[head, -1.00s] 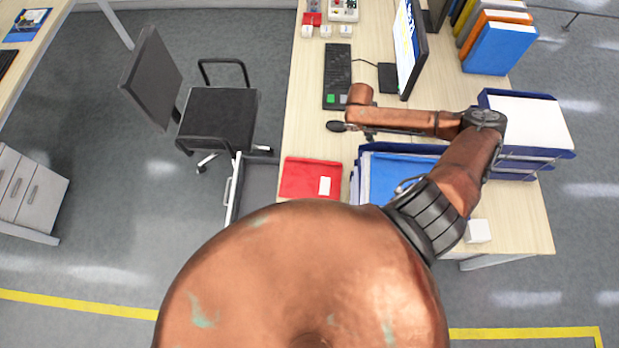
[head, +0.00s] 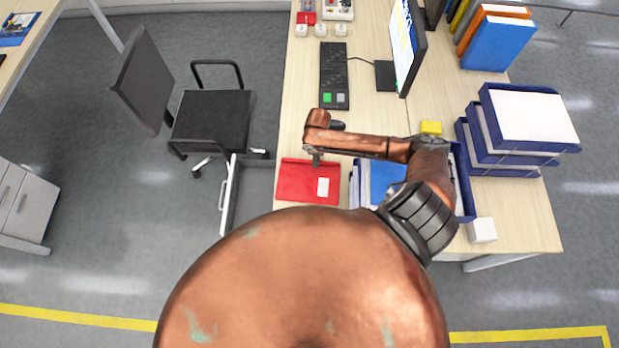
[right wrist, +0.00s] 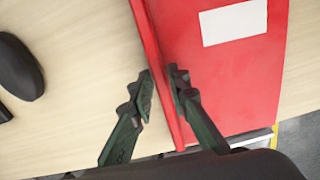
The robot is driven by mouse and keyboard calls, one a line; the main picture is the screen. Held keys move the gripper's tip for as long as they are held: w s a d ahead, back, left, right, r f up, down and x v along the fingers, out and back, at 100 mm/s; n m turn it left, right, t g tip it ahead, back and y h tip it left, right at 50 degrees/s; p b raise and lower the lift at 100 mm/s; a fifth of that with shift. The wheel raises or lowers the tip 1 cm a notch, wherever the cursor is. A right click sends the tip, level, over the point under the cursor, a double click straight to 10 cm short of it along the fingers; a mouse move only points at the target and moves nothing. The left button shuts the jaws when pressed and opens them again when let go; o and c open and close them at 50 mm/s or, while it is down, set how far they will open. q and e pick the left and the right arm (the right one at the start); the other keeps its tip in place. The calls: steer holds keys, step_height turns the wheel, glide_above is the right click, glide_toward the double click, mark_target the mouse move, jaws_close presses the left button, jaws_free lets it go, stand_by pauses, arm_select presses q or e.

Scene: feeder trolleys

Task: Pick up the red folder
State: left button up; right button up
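The red folder (head: 300,181) with a white label lies on the desk beside the open drawer. In the right wrist view, the folder (right wrist: 235,85) fills the right side, with its raised edge running between my fingers. My right gripper (right wrist: 163,84) is open. One finger is over the bare desk and the other over the folder side, with a gap left of the edge. In the head view my right gripper (head: 316,157) is at the folder's far edge, mostly hidden by its arm. My left gripper is not in view.
A blue tray with folders (head: 465,190) stands right of the red folder, partly under my arm. A black mouse (head: 337,126) and keyboard (head: 334,75) lie beyond it. Stacked blue trays (head: 487,165), a yellow box (head: 430,127) and a white box (head: 481,230) are to the right.

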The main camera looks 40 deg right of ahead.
steer(key=shift+f, duration=0.45)
jaws_close()
steer(key=shift+r, duration=0.1)
